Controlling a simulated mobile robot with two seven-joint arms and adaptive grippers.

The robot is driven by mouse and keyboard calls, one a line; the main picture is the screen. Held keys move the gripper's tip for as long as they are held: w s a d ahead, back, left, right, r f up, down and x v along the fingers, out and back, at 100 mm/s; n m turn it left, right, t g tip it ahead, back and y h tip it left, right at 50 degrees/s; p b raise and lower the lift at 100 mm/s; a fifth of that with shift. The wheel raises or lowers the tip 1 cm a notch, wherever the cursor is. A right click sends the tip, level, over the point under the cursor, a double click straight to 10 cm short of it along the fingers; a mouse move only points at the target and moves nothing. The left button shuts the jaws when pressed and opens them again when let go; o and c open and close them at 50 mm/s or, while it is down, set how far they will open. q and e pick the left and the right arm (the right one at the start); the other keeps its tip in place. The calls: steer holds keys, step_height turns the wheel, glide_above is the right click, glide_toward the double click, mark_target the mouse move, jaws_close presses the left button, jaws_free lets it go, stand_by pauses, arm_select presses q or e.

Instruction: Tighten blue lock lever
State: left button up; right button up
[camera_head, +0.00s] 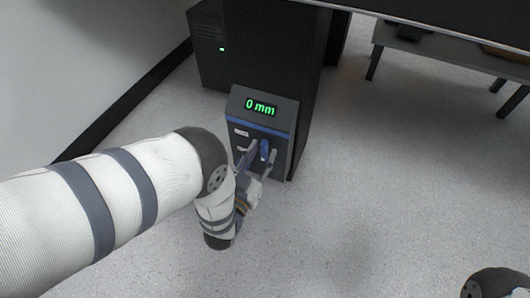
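My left gripper (261,157) is at the panel, with one finger to the left of the lever and one to the right. The fingers look apart, with the lever between them; whether either touches it is too small to tell. My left arm comes in from the left and hides part of the floor and the wall base. My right gripper is not in view.
The panel box (286,125) is on the front of a tall black column (275,50). A dark cabinet (209,60) with a green light stands behind it to the left. A grey table (455,55) stands at the upper right. The floor (400,180) to the right is clear.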

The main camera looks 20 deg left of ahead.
arm_select(q)
steer(key=shift+w, duration=0.9)
steer(key=shift+c, duration=0.3)
jaws_close()
